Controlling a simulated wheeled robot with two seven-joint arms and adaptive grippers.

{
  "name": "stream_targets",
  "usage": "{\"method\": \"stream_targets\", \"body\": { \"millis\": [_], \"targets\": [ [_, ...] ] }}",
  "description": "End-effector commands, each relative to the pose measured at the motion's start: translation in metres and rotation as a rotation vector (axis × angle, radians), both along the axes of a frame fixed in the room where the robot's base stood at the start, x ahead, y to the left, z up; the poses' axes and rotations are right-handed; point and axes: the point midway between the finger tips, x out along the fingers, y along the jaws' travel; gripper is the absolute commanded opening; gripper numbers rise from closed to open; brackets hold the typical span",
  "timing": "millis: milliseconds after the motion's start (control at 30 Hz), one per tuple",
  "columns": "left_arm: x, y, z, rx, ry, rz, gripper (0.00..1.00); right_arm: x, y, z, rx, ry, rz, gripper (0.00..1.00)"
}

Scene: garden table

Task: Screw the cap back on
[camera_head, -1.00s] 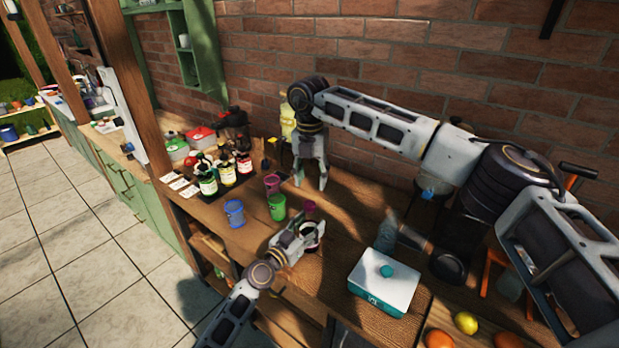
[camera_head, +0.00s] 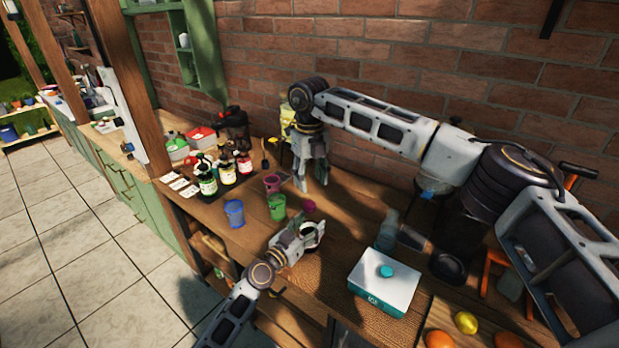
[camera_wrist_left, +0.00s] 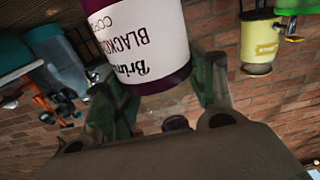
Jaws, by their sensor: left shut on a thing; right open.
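A jar (camera_wrist_left: 140,40) with a white label reading in part "BLACKB" and a dark purple band is held between the fingers of my left gripper (camera_head: 310,232) in the head view. The fingers also show on both sides of the jar in the left wrist view. My left gripper is low over the front of the table, and the fingers partly hide the jar in the head view. My right gripper (camera_head: 312,180) points down, open and empty, over the back of the table. I cannot make out a cap for certain. A small magenta item (camera_head: 309,206) lies between the grippers.
A blue cup (camera_head: 234,214), a green cup (camera_head: 277,207) and a magenta cup (camera_head: 272,184) stand left of the grippers. Several bottles (camera_head: 208,184) stand farther left. A white-and-teal box (camera_head: 384,283) sits to the right. A brick wall (camera_head: 400,60) closes the back.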

Motion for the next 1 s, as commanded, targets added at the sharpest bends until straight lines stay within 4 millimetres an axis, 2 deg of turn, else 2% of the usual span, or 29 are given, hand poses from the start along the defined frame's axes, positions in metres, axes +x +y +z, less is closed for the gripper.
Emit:
{"method": "stream_targets", "body": {
  "millis": [1000],
  "targets": [
    [0.0002,0.0001,0.0003,-0.001,-0.001,0.0,0.0,-0.0019,0.002,-0.0001,0.003,0.02,0.806,0.48]
  ]
}}
